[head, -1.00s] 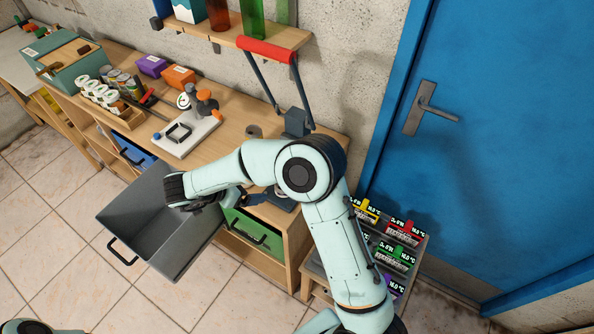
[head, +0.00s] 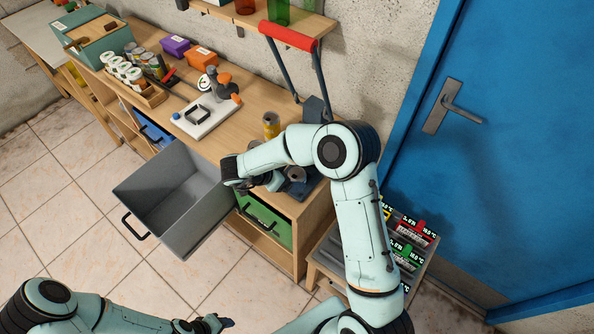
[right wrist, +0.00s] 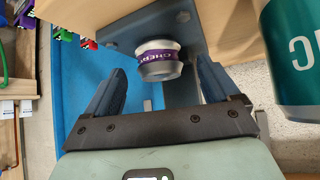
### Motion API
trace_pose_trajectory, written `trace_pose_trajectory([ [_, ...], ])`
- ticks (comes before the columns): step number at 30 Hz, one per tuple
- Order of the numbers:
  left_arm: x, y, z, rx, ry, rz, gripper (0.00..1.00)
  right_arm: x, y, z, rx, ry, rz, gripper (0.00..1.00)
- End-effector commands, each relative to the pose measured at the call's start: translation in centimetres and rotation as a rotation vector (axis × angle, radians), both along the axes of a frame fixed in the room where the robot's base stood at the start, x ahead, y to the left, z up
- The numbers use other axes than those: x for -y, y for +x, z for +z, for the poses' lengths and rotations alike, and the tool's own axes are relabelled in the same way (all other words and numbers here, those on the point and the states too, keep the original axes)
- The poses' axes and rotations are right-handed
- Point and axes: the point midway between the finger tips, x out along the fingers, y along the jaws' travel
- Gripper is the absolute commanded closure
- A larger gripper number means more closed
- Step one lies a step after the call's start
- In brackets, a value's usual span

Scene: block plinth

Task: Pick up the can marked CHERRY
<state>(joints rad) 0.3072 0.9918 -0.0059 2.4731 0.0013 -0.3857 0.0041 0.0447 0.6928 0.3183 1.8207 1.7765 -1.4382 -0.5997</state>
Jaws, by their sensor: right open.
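The can marked CHERRY (right wrist: 158,61), silver-white with a purple band, shows between my right gripper's fingers in the right wrist view; only part of its word shows. In the head view a grey-topped can (head: 296,174) stands beside my right gripper (head: 275,182), on the dark blue base of a lever device. My right gripper also shows in the right wrist view (right wrist: 160,70), open, with the can ahead between its fingertips and not gripped. My left gripper (head: 218,323) is low at the bottom edge; its jaws are too small to tell.
A teal can (right wrist: 293,55) is close on the right in the right wrist view. A yellow can (head: 271,126) stands on the bench behind my right forearm. The red-handled lever (head: 288,36) rises behind. An open grey drawer (head: 165,195) juts out at left.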

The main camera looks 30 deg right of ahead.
Motion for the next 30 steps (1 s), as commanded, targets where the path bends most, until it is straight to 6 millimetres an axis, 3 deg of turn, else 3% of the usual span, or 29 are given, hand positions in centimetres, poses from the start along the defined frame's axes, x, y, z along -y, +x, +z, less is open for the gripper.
trace_pose_trajectory([
  [6, 0.0, 0.2, 0.1, 0.002, 0.000, 0.000, 0.49, 1.9, 0.1, -1.9, 0.001, 0.001, -0.001, 0.11],
  [14, 0.0, 0.2, 0.1, 0.002, 0.000, 0.000, 0.49, 2.0, 0.1, -2.1, 0.001, 0.000, 0.000, 0.11],
  [18, 0.0, 0.2, 0.1, 0.002, 0.000, 0.000, 0.49, 2.0, 0.1, -2.0, 0.001, 0.000, 0.000, 0.57],
  [19, 0.0, 0.2, 0.1, 0.002, 0.000, 0.000, 0.49, 2.0, 0.1, -2.0, 0.002, 0.000, -0.001, 0.67],
  [20, 0.0, 0.2, 0.1, 0.002, 0.000, 0.000, 0.49, 2.0, 0.1, -2.0, 0.002, 0.000, -0.001, 0.71],
  [30, 0.0, 0.1, 0.1, 0.001, 0.000, 0.000, 0.49, 2.0, 0.1, -1.8, 0.003, 0.000, -0.001, 0.71],
])
